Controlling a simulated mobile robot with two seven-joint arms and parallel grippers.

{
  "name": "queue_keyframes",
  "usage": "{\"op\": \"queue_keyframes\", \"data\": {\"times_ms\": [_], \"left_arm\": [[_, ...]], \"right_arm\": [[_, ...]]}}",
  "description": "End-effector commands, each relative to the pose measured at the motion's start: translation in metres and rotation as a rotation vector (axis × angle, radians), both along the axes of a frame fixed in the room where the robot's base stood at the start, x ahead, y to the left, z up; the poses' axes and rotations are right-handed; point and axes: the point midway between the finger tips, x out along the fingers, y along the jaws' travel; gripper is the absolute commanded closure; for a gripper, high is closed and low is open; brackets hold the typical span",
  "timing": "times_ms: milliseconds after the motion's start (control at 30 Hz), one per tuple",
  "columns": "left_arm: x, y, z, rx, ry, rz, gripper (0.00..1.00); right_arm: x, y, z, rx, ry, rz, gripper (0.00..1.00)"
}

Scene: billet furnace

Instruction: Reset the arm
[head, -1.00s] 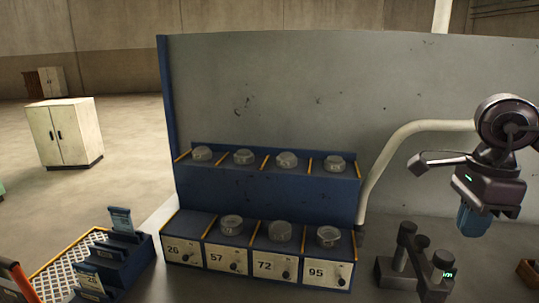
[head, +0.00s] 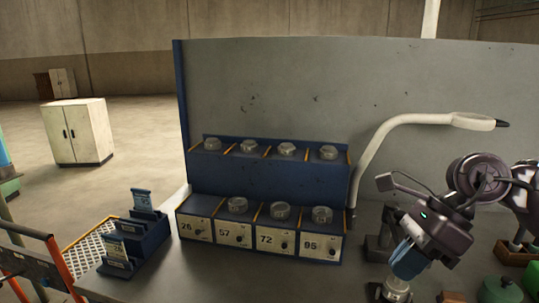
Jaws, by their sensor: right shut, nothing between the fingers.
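My right gripper (head: 406,262) is at the lower right of the head view, on a dark arm that comes in from the right edge. Its blue fingers point down and to the left and are shut, with nothing seen between them. It hangs in front of a small dark stand (head: 378,246) and just above a metallic round piece (head: 397,289) at the bottom edge. I cannot tell whether it touches that piece. My left gripper is out of view.
A blue two-tier rack (head: 270,182) holds several clear-lidded jars, with numbered drawers below. A white curved lamp arm (head: 385,135) rises beside it. A blue card holder (head: 140,237) stands left. Green containers (head: 500,290) sit at lower right.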

Motion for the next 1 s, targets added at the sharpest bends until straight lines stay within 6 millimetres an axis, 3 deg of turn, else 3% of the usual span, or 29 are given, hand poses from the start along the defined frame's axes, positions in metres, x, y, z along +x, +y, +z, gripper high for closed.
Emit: {"op": "queue_keyframes", "data": {"times_ms": [100,200,300,467,633,767,867,1000], "left_arm": [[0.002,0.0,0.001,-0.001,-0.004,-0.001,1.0],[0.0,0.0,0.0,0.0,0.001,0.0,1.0],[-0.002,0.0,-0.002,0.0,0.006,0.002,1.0],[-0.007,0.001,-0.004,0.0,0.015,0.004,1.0],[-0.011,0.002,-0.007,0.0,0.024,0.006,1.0],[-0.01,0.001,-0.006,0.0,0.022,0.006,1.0],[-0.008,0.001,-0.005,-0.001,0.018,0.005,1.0],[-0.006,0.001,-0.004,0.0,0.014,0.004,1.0]], "right_arm": [[-0.008,0.047,-0.007,0.265,0.071,-0.054,1.0],[-0.011,0.079,-0.003,0.491,0.14,-0.136,1.0],[-0.01,0.102,0.005,0.711,0.221,-0.241,1.0],[0.0,0.117,0.019,1.04,0.367,-0.46,1.0],[0.019,0.107,0.022,1.352,0.538,-0.756,1.0],[0.035,0.085,0.011,1.559,0.675,-1.022,1.0],[0.043,0.062,-0.008,1.694,0.781,-1.251,1.0],[0.045,0.027,-0.049,1.842,0.928,-1.602,1.0]]}}
